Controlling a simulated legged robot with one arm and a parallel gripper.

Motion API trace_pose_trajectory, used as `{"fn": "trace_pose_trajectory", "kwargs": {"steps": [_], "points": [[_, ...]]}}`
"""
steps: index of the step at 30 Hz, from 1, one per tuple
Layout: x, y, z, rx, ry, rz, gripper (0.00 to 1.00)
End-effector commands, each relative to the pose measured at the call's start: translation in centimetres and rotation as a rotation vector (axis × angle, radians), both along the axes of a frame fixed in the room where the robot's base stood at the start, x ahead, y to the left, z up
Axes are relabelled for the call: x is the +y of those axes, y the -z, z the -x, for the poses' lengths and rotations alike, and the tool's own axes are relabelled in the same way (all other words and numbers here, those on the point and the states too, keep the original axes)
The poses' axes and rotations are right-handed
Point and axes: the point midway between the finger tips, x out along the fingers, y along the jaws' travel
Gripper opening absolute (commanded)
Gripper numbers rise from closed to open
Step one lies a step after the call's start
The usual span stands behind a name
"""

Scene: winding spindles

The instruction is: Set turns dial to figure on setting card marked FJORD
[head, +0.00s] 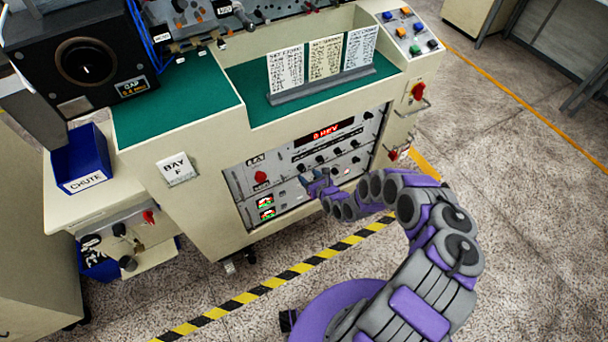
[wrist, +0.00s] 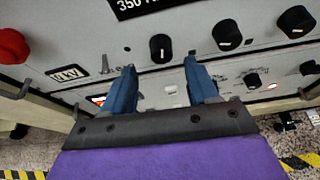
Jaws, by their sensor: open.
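Three setting cards stand side by side in a grey holder (head: 330,85) on the green top: a left card (head: 286,70), a middle card (head: 325,58) and a right card (head: 359,46). Their small print is too fine to read surely, so I cannot tell which is FJORD. The front panel (head: 240,182) carries several black knobs; which one is the turns dial is not legible. My gripper (head: 317,180) is open in front of the panel. In the wrist view its blue fingers (wrist: 160,66) are apart and empty, with a black knob (wrist: 161,47) just beyond the gap.
The panel has a red-lit display (head: 326,131) and a red knob (head: 260,177). More black knobs (wrist: 226,34) sit right of my fingers in the wrist view. A blue CHUTE bin (head: 84,160) stands at left. Striped floor tape (head: 290,273) runs before the bench.

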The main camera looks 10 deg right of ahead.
Motion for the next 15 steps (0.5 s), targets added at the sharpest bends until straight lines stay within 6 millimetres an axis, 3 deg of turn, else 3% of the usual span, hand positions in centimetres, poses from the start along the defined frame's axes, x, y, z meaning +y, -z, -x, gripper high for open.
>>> {"fn": "trace_pose_trajectory", "kwargs": {"steps": [6, 15], "points": [[0.8, 1.2, -2.7, -0.004, 0.001, 0.000, 0.59], [1.4, 1.8, -4.1, 0.000, 0.001, 0.001, 0.59]]}}
